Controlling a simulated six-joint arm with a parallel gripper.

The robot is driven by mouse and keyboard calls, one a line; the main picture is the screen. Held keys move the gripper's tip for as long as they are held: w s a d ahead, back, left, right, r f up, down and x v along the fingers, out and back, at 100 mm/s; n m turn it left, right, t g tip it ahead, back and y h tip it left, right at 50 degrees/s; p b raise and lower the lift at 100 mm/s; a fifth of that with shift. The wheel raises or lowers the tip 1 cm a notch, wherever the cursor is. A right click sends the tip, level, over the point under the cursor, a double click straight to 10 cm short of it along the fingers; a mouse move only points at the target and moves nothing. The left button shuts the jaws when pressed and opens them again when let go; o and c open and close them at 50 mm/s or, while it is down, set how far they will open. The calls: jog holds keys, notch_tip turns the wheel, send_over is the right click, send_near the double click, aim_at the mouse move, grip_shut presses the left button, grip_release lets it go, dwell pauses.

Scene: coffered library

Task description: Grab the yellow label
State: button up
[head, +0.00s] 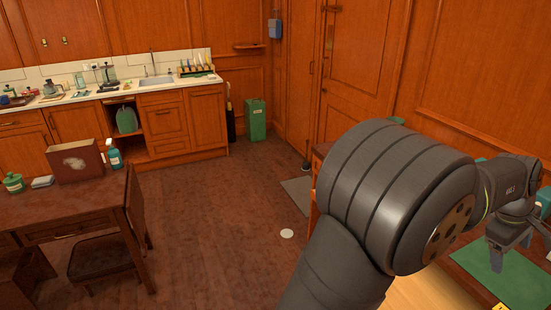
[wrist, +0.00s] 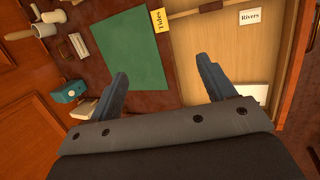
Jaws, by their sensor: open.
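The yellow label (wrist: 158,21), printed "Tides", shows at the top of the wrist view. It sits at the edge between the green mat and an open drawer. My gripper (wrist: 162,67) is open and empty, its two fingers wide apart. The label is beyond the fingertips, between their lines and apart from them. A small yellow patch at the bottom right there may be the label; I cannot tell.
The open drawer (wrist: 222,55) has a pale wooden inside, with a white "Rivers" label (wrist: 252,17) at its far part. The green mat (wrist: 128,50) lies on the dark desk. A teal object (wrist: 69,92) and several small items stand left of it.

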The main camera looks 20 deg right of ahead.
dwell(0.3)
jog(key=s+d+f+m+t+y, duration=0.15)
jog(key=d+m, duration=0.25)
jog(key=m, duration=0.5)
jog(key=s+d+f+m+t+y, duration=0.1)
jog(key=s+d+f+m+y, duration=0.3)
jog(key=m, duration=0.5)
jog(key=shift+h, duration=0.75)
jog(key=f, duration=1)
jog(key=shift+w+d+f, duration=0.2)
jog(key=shift+w+d, duration=0.05)
jog(key=shift+w, duration=0.15)
jog(key=shift+s+a+f, duration=0.1)
jog(key=shift+s+f, duration=0.05)
jog(key=shift+f, duration=1.15)
jog(key=shift+s+f, duration=0.1)
jog(key=shift+f, duration=1.2)
jog(key=shift+c, duration=0.3)
jog(key=c, duration=1)
